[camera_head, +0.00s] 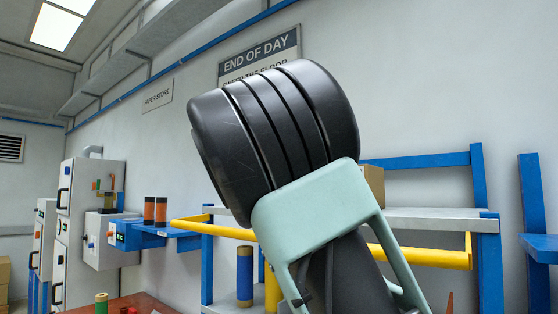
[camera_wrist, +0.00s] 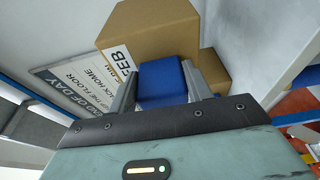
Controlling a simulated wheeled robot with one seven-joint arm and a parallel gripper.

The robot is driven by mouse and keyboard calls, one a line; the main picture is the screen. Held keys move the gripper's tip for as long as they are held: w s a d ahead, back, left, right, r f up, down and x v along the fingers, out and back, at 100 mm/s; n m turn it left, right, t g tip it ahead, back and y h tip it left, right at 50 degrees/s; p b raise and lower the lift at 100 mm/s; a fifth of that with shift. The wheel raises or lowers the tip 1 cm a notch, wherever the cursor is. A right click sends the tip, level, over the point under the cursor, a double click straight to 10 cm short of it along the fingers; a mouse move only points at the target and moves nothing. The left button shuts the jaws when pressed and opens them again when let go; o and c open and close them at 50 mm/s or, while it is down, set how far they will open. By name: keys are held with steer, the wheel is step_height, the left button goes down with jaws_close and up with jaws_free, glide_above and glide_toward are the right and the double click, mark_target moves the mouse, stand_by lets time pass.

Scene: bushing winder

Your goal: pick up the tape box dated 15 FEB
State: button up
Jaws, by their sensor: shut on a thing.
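In the wrist view, a cardboard box (camera_wrist: 140,22) with a white label (camera_wrist: 118,58) stands just beyond my gripper. The label shows "FEB"; the day number is not readable here. My gripper (camera_wrist: 160,85) has its two grey fingers on either side of a blue block (camera_wrist: 163,80) and is shut on it. The block lies right in front of the labelled box; I cannot tell whether it is fixed to it. In the head view my own arm hides the gripper, the block and the labelled box.
A second cardboard box (camera_wrist: 214,72) is close on the right in the wrist view. In the head view a box (camera_head: 374,185) shows on a grey shelf (camera_head: 420,213) with blue posts. A yellow rail (camera_head: 430,257) runs along the front. Orange spools (camera_head: 155,210) stand left.

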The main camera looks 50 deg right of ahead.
steer(key=s+a+b, duration=0.1)
steer(key=a, duration=1.7)
steer(key=shift+s+a, duration=0.25)
steer(key=shift+a, duration=0.15)
stand_by(0.3)
